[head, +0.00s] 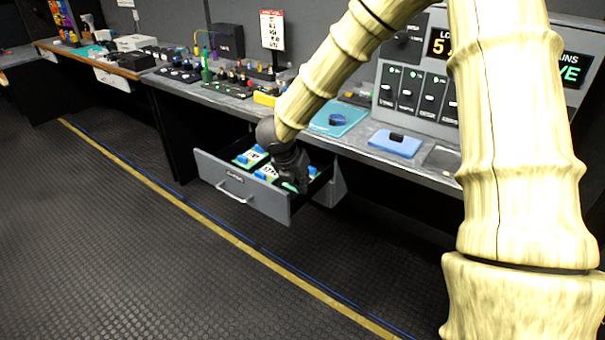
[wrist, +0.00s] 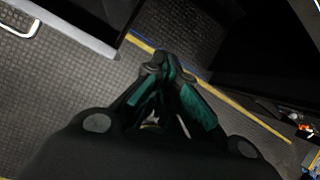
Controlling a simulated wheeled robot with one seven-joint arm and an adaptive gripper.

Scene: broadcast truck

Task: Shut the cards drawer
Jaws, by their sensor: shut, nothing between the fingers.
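The cards drawer (head: 213,172) is pulled out from under the desk. It has a grey front with a silver handle (head: 236,193) and a small label too small to read. Several green, blue and white items (head: 250,157) lie inside. In the head view my gripper (head: 300,186) points down and overlaps the right end of the drawer, hiding part of it. In the wrist view my gripper (wrist: 160,66) is shut and empty over floor, with the drawer's front and handle (wrist: 20,20) apart at the upper left. I cannot tell its exact height or whether it touches the drawer.
The desk (head: 345,146) above carries control panels, a teal pad (head: 340,118) and a blue pad (head: 395,143). A console with switches (head: 420,90) stands behind. The dark floor (head: 120,250) in front of the drawer is clear, marked with a yellow line (head: 215,225).

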